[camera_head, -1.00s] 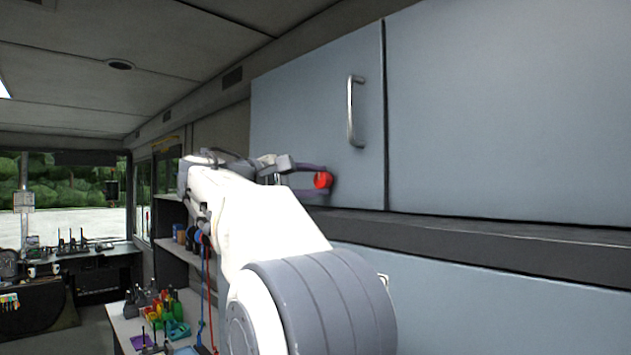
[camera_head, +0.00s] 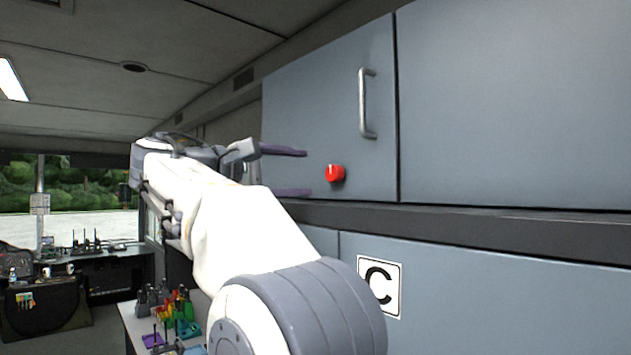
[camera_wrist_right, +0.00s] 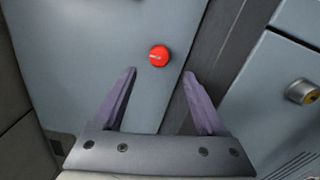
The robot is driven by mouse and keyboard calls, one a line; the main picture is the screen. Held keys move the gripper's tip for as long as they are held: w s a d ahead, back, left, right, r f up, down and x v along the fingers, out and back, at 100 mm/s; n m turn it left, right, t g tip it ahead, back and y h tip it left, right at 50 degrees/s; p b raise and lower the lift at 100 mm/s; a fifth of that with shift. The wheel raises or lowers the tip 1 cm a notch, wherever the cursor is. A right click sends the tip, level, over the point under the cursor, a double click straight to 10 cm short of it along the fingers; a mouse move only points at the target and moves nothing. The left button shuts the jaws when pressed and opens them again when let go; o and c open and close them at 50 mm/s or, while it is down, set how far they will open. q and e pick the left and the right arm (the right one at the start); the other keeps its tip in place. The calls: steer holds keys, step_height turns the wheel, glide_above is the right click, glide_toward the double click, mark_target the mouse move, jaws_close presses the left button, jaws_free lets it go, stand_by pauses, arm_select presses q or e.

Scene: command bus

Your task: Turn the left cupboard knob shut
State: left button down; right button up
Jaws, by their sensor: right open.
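The red knob (camera_head: 335,173) sits low on the grey-blue left cupboard door (camera_head: 310,120), below its metal handle (camera_head: 365,103). It also shows in the right wrist view (camera_wrist_right: 158,56), with a pale mark across its face. My right gripper (camera_head: 304,172) is open and empty. Its two purple fingers point at the door, left of the knob and apart from it. In the right wrist view the knob lies beyond the fingertips (camera_wrist_right: 160,70), roughly in line with the gap between them. My left gripper is not in view.
A dark ledge (camera_head: 480,235) runs below the upper cupboards. A lower cupboard bears a "C" label (camera_head: 380,287). In the right wrist view a metal lock (camera_wrist_right: 302,92) is at the right. A bench with several coloured tools (camera_head: 175,310) stands lower left.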

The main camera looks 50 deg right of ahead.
steer(key=a, duration=0.2)
steer(key=shift+w+a, duration=0.1)
steer(key=shift+a, duration=0.25)
steer(key=w+a+f+n+t+y, duration=0.2)
steer(key=w+a+f+n+t, duration=0.1)
steer(key=f, duration=0.3)
steer(key=w+a+f+n+t+y, duration=0.2)
steer(key=w+a+f+t, duration=0.1)
steer(key=f, duration=0.3)
steer(key=a+f+n+y, duration=0.2)
steer(key=a+f+y, duration=0.1)
steer(key=a+f, duration=0.4)
steer(key=a+f+n+y, duration=0.1)
steer(key=a+f+y, duration=0.25)
steer(key=f, duration=0.55)
steer(key=s+a+f+g+y, duration=0.2)
steer(key=s+a+f+y, duration=0.2)
steer(key=s+a+f, duration=0.4)
steer(key=s+a+f+m+g+y, duration=0.1)
steer(key=s+a+f+y, duration=0.3)
steer(key=s+a+f, duration=0.5)
steer(key=s+f+g, duration=0.1)
steer(key=s+f, duration=0.5)
steer(key=s, duration=0.1)
steer(key=shift+a+m+b, duration=0.15)
steer(key=shift+m+b, duration=0.15)
steer(key=shift+b, duration=0.1)
steer(key=shift+s+y, duration=0.1)
steer(key=shift+y, duration=0.15)
